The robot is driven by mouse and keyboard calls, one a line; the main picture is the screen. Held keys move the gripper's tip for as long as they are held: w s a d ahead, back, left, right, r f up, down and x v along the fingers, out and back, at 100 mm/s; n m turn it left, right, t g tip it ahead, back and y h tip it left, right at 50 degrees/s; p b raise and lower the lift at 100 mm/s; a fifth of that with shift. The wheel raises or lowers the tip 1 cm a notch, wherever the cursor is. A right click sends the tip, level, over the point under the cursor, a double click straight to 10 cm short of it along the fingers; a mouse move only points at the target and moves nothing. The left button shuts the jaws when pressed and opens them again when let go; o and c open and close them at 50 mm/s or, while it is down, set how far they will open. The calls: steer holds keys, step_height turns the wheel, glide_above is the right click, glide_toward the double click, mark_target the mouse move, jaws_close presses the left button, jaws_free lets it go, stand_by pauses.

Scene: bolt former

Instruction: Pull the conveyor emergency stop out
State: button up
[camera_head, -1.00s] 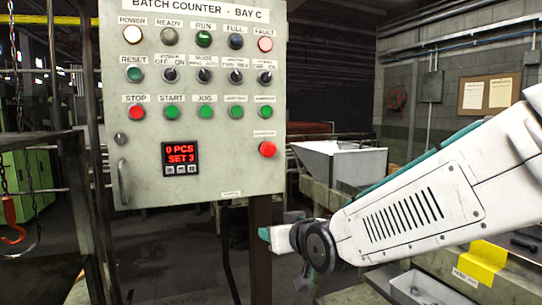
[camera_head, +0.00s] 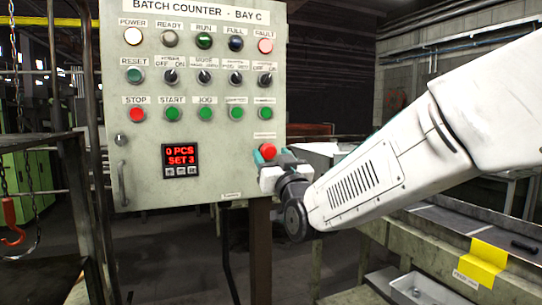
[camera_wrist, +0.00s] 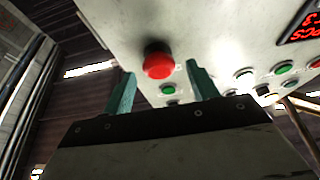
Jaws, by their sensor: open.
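The emergency stop is a red mushroom button (camera_head: 267,151) at the lower right of the grey control panel (camera_head: 225,170), under a small label. In the wrist view the red button (camera_wrist: 158,62) lies ahead of my gripper (camera_wrist: 162,85), between the lines of its two teal fingers. The fingers are open, with a clear gap and nothing between them. In the head view my gripper (camera_head: 272,160) is at the panel's lower right edge, just below and beside the button, partly overlapping it. I cannot tell whether a finger touches it.
The panel also bears a red STOP button (camera_head: 137,114), several green buttons, switches and lamps. Its display (camera_head: 181,158) reads 0 PCS, SET 3. A brown post (camera_head: 260,250) stands below the panel. A bench with yellow tape (camera_head: 482,262) and a tray is at right.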

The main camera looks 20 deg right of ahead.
steer(key=shift+w+r, duration=0.2)
steer(key=shift+w, duration=0.3)
jaws_close()
steer(key=shift+s+a, duration=0.15)
steer(key=shift+s, duration=0.35)
steer(key=shift+d, duration=0.3)
jaws_free()
steer(key=shift+a, duration=0.1)
steer(key=shift+s, duration=0.1)
steer(key=v, duration=0.7)
steer(key=shift+s, duration=0.35)
steer(key=shift+f, duration=0.1)
